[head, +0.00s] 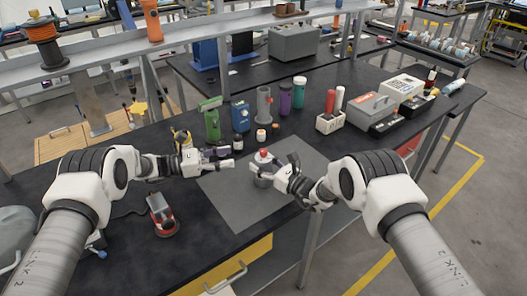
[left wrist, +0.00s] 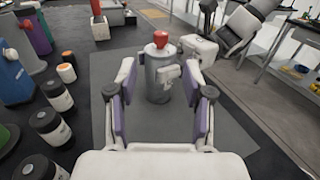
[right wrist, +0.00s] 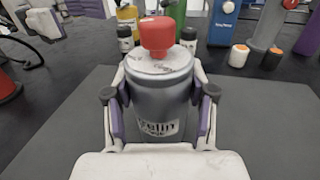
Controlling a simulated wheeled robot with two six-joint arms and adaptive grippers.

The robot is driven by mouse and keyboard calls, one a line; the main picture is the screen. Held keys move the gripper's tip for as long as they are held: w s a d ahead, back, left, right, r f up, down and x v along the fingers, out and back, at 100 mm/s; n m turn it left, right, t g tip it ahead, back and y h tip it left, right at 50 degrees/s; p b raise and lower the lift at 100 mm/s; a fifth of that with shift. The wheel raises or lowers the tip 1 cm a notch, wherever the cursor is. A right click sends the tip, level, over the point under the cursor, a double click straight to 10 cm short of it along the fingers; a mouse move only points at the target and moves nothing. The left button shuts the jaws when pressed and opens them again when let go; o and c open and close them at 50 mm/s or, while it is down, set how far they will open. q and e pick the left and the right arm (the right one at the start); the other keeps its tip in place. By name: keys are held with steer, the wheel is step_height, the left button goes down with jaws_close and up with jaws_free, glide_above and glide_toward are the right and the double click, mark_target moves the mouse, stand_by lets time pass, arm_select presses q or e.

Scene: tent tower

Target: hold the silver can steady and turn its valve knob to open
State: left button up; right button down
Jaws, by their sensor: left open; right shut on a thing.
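The silver can (head: 262,178) stands upright on a grey mat (head: 225,205) on the dark bench, with a red valve knob (head: 264,154) on top. My right gripper (head: 284,176) is shut around the can's body. The right wrist view shows the can (right wrist: 160,105) between its fingers and the red knob (right wrist: 158,36) above them, uncovered. My left gripper (head: 230,155) is open and empty, left of the can and apart from it. In the left wrist view the can (left wrist: 160,80) and knob (left wrist: 160,40) stand beyond the left fingers.
Behind the mat stand a green bottle (head: 211,123), a blue container (head: 240,116), a grey cylinder (head: 264,105), a purple bottle (head: 284,98) and small jars (head: 261,135). A red-and-grey tool (head: 161,215) lies at the left. The mat's front part is clear.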

mark_target(264, 150)
arm_select(q)
steer(key=x, duration=1.2)
steer(key=shift+s+d, duration=0.1)
jaws_close()
